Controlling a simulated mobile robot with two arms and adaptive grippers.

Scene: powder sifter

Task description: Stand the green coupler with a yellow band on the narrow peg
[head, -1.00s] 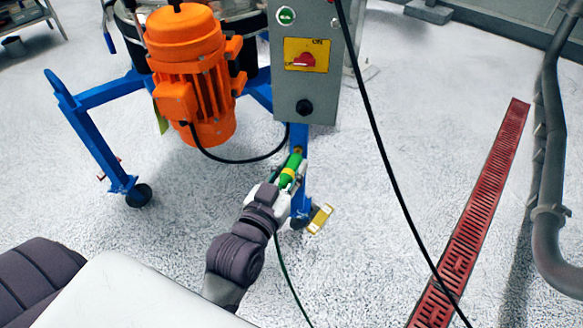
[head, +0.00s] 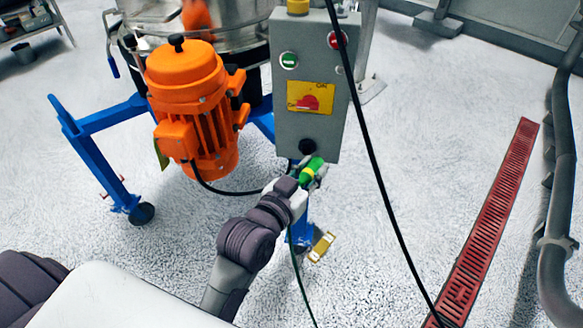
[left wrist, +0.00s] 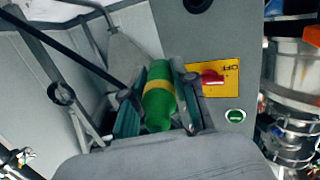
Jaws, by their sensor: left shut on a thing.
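My left gripper (head: 314,170) is shut on the green coupler (head: 311,174), which has a yellow band around it. The coupler is held tilted, just below and in front of the lower edge of the grey control box (head: 317,110). In the left wrist view the coupler (left wrist: 158,102) lies between the two fingers of the left gripper (left wrist: 160,95), with the control box behind it. A thin dark green cable (head: 298,270) hangs below the gripper. I cannot make out the narrow peg in either view. My right gripper is not in view.
A black round fitting (head: 306,147) is on the box just above the coupler. An orange motor (head: 195,110) and blue frame (head: 100,170) stand left. A black cable (head: 370,165) hangs to the right. A red floor grate (head: 490,220) runs along the right; the floor between is clear.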

